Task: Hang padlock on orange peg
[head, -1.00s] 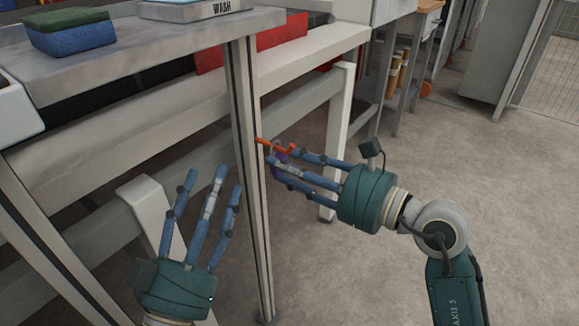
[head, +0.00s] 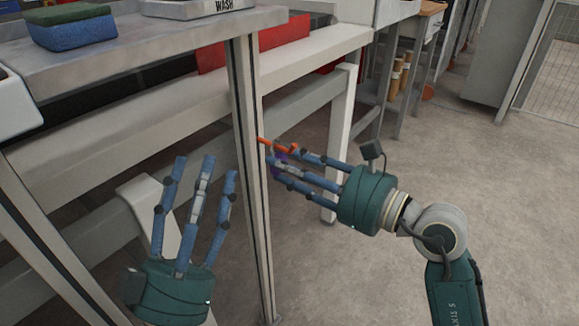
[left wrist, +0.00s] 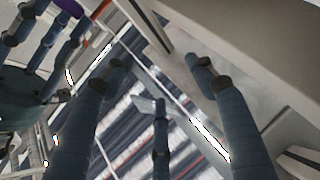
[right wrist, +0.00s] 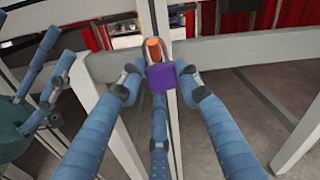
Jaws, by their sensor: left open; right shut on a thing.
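The orange peg (head: 272,145) sticks out from the upright metal post (head: 245,110) of the bench. My right gripper (head: 283,163) is shut on the purple padlock (head: 278,158), close against the peg. In the right wrist view the padlock (right wrist: 160,78) hangs body down between the fingertips, and its shackle appears to loop around the peg (right wrist: 153,48). Whether the shackle rests on the peg is not clear. My left gripper (head: 205,166) is open and empty, left of the post. In the left wrist view its fingers (left wrist: 158,80) are spread with nothing between them.
A metal table (head: 150,60) carries a green and blue sponge (head: 70,28) and a tray marked WASH (head: 200,8). A red box (head: 285,42) stands behind the post. Pale frame beams (head: 110,125) run behind my left gripper. The floor at the right is open.

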